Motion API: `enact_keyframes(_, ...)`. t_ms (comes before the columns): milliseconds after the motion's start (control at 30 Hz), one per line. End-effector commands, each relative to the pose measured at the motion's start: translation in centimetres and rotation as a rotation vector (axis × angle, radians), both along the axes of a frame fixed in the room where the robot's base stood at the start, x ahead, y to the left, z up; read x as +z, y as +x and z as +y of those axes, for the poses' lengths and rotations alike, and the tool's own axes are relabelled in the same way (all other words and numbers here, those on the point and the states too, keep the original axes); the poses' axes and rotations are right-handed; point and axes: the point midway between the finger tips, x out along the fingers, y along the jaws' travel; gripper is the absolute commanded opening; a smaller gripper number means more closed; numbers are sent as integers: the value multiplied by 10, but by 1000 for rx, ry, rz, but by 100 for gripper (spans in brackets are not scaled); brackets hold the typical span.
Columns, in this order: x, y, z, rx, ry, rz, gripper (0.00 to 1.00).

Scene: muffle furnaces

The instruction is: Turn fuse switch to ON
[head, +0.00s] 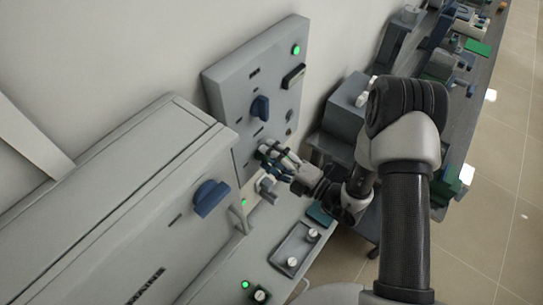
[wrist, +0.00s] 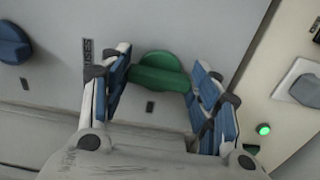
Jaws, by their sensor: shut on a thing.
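A green rotary knob (wrist: 158,72) on the grey panel shows in the wrist view between the two blue-padded fingers of my gripper (wrist: 160,85). The fingers are shut on the knob's two ends, left and right. A small dark label (wrist: 87,50), too small to read, is left of the knob; I take the knob for the fuse switch. In the head view my gripper (head: 272,152) is at the lower part of the upright control panel (head: 225,85), and it mostly hides the green knob.
A blue knob (head: 260,107) and a black switch (head: 293,76) are higher on the panel. A large grey furnace cabinet (head: 110,205) with a blue knob (head: 210,197) stands at left. A small tray (head: 283,262) lies below; a grey box (head: 345,110) stands at right.

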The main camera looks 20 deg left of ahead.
Motion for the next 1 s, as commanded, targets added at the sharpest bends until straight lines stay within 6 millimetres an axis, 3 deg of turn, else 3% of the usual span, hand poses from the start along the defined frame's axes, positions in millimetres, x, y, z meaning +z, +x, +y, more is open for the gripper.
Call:
enact_keyframes(33,0,0,0,0,1,3,33)
enact_keyframes(67,0,0,0,0,1,3,58)
enact_keyframes(333,0,0,0,0,0,1,76)
enact_keyframes(733,0,-1,-4,-1,-1,1,77)
enact_keyframes(1000,0,-18,-49,-8,0,4,77)
